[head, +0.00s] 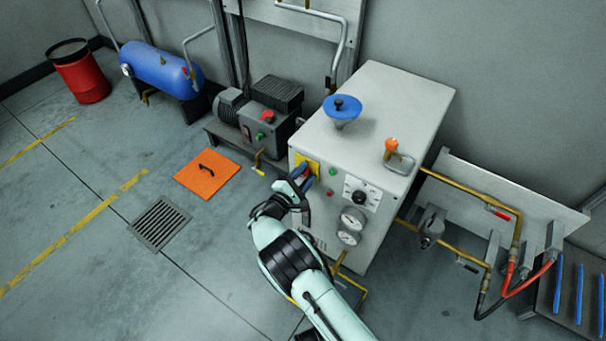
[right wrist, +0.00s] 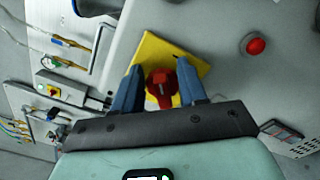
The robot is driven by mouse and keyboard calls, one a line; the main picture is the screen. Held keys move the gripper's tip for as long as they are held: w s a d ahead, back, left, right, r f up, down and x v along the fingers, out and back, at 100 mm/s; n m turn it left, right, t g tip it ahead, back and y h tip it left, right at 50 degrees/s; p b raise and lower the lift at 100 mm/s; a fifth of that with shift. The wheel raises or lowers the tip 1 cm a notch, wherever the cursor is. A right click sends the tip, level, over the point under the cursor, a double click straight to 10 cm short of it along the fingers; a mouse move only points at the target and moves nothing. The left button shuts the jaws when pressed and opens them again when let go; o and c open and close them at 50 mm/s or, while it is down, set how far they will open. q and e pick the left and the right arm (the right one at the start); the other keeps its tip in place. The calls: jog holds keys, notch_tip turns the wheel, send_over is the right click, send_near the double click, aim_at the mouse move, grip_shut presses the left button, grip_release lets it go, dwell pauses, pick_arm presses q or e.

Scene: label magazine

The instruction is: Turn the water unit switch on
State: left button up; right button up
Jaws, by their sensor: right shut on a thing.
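The water unit (head: 385,110) is a white cabinet against the wall. Its switch is a red rotary knob on a yellow plate (head: 311,160) at the upper left of the front panel. In the right wrist view the red switch (right wrist: 161,88) sits between the two blue fingers, with the yellow plate (right wrist: 150,50) behind it. My right gripper (head: 304,180) is at the plate and shut on the switch; in the head view it hides most of the knob. My left gripper is not in view.
The panel also carries a dial (head: 360,194), two gauges (head: 351,227) and a red button (right wrist: 256,46). A blue funnel (head: 342,108) stands on top. An orange floor hatch (head: 207,174) and drain grate (head: 159,223) lie left. Pipes (head: 470,200) run right.

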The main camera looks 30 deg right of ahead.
jog(key=m, duration=0.3)
jog(key=f+m+b, duration=0.1)
jog(key=m, duration=0.3)
jog(key=shift+s+f, duration=0.15)
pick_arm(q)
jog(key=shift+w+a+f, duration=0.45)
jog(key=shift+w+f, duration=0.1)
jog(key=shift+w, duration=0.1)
pick_arm(e)
jog(key=shift+m, duration=0.3)
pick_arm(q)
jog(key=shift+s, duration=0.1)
pick_arm(e)
jog(key=o, duration=1.1)
jog(key=shift+c, duration=0.2)
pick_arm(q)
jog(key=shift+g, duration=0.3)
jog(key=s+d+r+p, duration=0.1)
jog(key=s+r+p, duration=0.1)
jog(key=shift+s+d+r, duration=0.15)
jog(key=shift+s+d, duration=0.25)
pick_arm(e)
jog(key=v, duration=1.3)
jog(key=shift+s, duration=0.15)
jog(key=shift+a, duration=0.1)
